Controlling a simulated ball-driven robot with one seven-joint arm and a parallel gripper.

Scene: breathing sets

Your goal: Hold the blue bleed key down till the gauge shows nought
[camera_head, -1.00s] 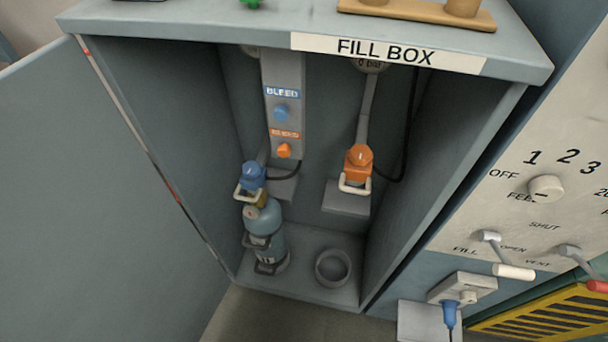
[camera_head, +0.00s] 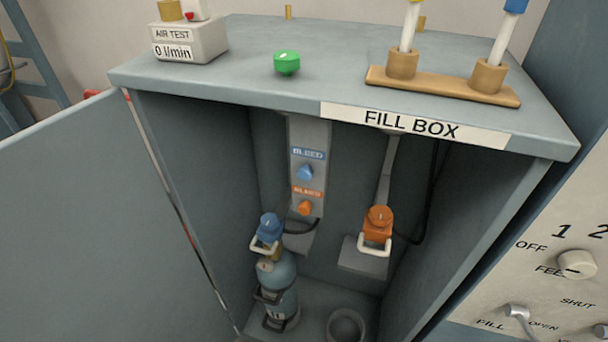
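The blue bleed key (camera_head: 305,173) sits on a grey upright panel inside the fill box, under the blue BLEED label (camera_head: 307,153). An orange key (camera_head: 305,208) with an orange label is below it on the same panel. No gauge face can be read in this view; the place above the orange connector is hidden by the box top. A blue-topped cylinder (camera_head: 277,284) stands below the panel at the left. My gripper is not in view, and nothing touches the blue key.
The open door (camera_head: 90,225) fills the left. The box top (camera_head: 240,48) carries an AIR TEST unit (camera_head: 188,40), a green knob (camera_head: 287,63) and a wooden stand (camera_head: 442,87). An orange connector (camera_head: 377,222) hangs right inside. A control panel (camera_head: 550,285) stands right.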

